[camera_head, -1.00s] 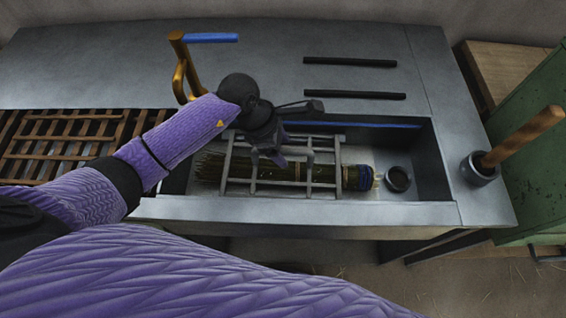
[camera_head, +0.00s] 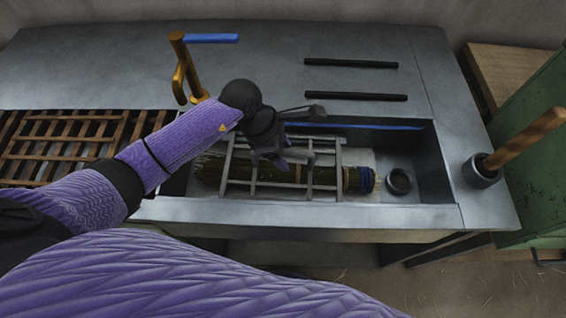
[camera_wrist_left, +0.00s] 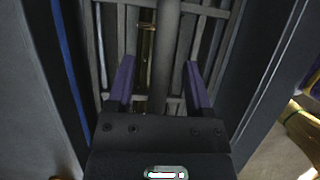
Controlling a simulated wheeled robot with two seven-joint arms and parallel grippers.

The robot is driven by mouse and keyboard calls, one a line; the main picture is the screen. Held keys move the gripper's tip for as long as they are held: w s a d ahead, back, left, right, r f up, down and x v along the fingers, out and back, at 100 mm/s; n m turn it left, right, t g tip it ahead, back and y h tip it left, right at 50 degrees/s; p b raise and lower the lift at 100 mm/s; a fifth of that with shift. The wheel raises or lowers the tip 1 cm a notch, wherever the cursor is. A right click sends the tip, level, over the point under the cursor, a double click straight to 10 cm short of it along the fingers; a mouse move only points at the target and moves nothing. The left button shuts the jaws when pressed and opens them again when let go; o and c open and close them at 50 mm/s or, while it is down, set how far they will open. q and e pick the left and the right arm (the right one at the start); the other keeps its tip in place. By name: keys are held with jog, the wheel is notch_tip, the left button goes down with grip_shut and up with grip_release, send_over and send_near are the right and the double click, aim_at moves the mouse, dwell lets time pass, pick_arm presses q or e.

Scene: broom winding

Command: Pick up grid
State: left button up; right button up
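The grid (camera_head: 338,175) is a grey metal frame of bars lying over a straw bundle (camera_head: 325,178) in the recessed trough. In the left wrist view its bars cross the top of the picture, with a thicker grey bar (camera_wrist_left: 166,50) running down the middle. My left gripper (camera_head: 278,161) is over the grid, pointing down. In the left wrist view its two purple fingers (camera_wrist_left: 160,82) are wide apart, one on each side of the thicker bar, with gaps between. My right gripper is not in view.
A blue strip (camera_head: 395,127) runs along the trough's back edge. A dark ring (camera_head: 399,181) lies right of the bundle. Two black rods (camera_head: 350,62) and a golden crank (camera_head: 182,70) are behind. A brown slatted rack (camera_head: 70,135) is left. A wooden-handled tool stands in a cup (camera_head: 482,170) at right.

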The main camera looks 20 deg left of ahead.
pick_arm(q)
grip_shut()
dwell(1.2)
